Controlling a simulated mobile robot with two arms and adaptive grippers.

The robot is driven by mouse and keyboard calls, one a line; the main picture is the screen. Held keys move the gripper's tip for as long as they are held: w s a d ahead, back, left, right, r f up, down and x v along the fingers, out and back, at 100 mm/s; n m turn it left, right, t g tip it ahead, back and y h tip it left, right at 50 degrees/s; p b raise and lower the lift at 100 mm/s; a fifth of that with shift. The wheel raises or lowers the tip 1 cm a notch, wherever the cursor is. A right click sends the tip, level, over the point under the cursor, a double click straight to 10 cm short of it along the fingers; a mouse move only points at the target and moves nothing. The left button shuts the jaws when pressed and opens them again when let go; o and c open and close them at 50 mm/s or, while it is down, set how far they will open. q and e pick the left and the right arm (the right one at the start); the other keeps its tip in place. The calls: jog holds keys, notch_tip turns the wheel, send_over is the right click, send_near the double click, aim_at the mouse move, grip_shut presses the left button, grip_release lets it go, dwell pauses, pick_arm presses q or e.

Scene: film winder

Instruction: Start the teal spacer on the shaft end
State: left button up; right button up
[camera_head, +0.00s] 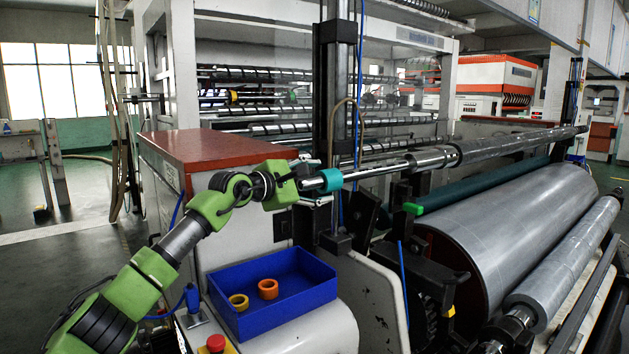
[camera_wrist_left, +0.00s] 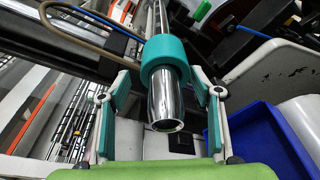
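The teal spacer (camera_head: 331,180) sits around the shaft (camera_head: 370,171) close to its left end in the head view. In the left wrist view, the spacer (camera_wrist_left: 166,58) encircles the shaft, and the bright hollow shaft end (camera_wrist_left: 165,108) sticks out of it toward the camera. My left gripper (camera_head: 312,181) is at the shaft end, just left of the spacer. Its two fingers (camera_wrist_left: 161,82) are spread on either side of the shaft end, with visible gaps to shaft and spacer. Nothing is held between them. My right gripper is not in view.
A blue tray (camera_head: 296,303) with a yellow ring (camera_head: 238,301) and an orange ring (camera_head: 268,289) stands on the machine below the gripper. A red-topped cabinet (camera_head: 196,148) is behind the arm. A dark upright post (camera_head: 335,100) rises close to the spacer. Large rollers (camera_head: 510,230) fill the right.

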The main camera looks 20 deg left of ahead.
aim_at(300, 181)
pick_arm(q)
jog(key=shift+s+d+r, duration=0.1)
jog(key=shift+s, duration=0.1)
jog(key=v, duration=0.8)
jog(key=shift+w+a, duration=0.1)
jog(key=shift+a, duration=0.25)
